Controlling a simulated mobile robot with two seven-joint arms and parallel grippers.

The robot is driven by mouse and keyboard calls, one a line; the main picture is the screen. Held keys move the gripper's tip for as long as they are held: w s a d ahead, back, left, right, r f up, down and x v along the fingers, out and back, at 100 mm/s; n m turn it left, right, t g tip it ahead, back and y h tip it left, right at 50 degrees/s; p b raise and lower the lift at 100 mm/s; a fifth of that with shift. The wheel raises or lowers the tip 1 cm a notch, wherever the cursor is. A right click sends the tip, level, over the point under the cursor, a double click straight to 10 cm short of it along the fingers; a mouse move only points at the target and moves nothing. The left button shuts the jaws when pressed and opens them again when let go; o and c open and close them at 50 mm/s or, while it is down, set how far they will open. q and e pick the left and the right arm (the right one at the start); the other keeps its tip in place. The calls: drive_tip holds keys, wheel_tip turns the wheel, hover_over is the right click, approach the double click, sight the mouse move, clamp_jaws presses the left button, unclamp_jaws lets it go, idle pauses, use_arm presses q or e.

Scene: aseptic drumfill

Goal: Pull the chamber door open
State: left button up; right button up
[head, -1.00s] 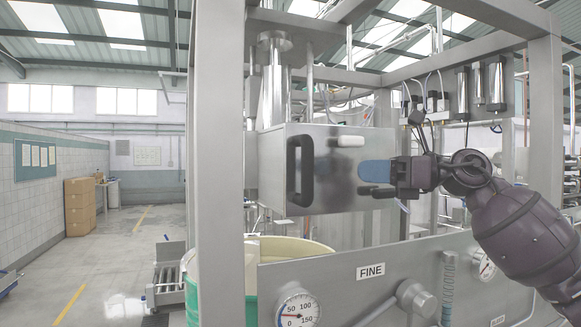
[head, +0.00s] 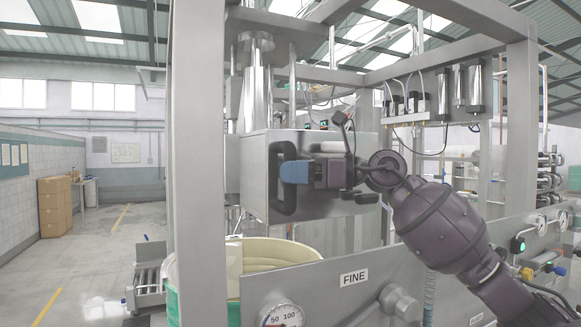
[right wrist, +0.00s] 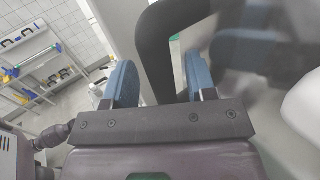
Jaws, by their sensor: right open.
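The chamber (head: 250,205) is a shiny steel box inside a grey frame. Its door face carries a black bow handle (head: 284,208), upright at the left of that face. The door looks shut. My right gripper (head: 293,171) is open, with its blue fingertips over the middle of the handle in the head view, hiding part of it. In the right wrist view the black handle (right wrist: 156,55) shows between the two spread blue fingers (right wrist: 160,84), with gaps on both sides. My left gripper is not in view.
A grey frame post (head: 198,200) stands left of the chamber. Open floor lies at the left, with cardboard boxes (head: 54,205) farther back.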

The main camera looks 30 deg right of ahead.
drive_tip(key=shift+w+a, duration=0.35)
drive_tip(key=shift+a, duration=0.05)
clamp_jaws()
